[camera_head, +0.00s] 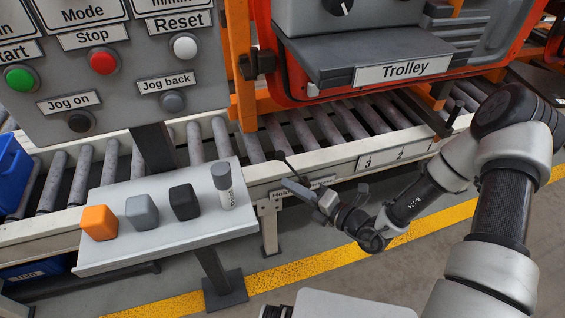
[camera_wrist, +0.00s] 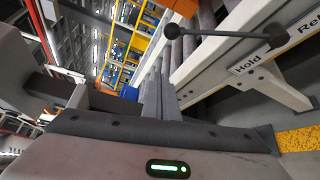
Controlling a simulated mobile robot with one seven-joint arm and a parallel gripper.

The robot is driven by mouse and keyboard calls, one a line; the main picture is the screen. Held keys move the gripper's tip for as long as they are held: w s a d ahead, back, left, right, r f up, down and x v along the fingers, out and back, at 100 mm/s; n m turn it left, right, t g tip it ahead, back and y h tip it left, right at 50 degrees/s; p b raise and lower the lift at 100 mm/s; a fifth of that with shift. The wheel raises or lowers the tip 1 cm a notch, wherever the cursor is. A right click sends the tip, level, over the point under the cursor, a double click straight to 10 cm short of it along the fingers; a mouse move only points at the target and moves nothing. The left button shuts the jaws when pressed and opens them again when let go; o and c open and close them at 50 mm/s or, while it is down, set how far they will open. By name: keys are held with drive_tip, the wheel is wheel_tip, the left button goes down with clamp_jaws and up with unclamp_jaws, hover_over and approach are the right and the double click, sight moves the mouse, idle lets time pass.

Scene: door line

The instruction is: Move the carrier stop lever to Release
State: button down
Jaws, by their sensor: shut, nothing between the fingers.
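The carrier stop lever is a thin dark rod with a black ball knob (camera_head: 281,156) on the front rail of the roller conveyor. In the head view it leans up and to the left, over the Hold label (camera_head: 282,194). In the wrist view its knob (camera_wrist: 172,31) is at top centre, with the Hold label (camera_wrist: 247,64) and a partly cut-off Release label (camera_wrist: 308,28) on the rail. My gripper (camera_head: 320,197) is shut and empty, just below and right of the knob in the head view. Its fingers (camera_wrist: 162,90) appear apart from the lever in the wrist view.
A button panel (camera_head: 128,118) stands at left. Below it a grey shelf (camera_head: 165,238) carries an orange, a grey and a black block and a small cylinder. An orange-framed trolley (camera_head: 405,72) stands over the rollers. A yellow floor line (camera_head: 300,267) runs in front.

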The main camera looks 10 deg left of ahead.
drive_tip(key=shift+w+f+m, duration=0.15)
drive_tip(key=shift+f+m, duration=0.15)
drive_tip(key=b+x, duration=0.2)
drive_tip(key=x, duration=0.8)
drive_tip(key=shift+w+d+r, duration=0.3)
drive_tip(key=shift+w+d, duration=0.4)
drive_tip(key=shift+d, duration=0.05)
drive_tip(key=shift+w+d+r, duration=0.3)
drive_tip(key=shift+w+d, duration=0.4)
drive_tip(key=shift+d, duration=0.05)
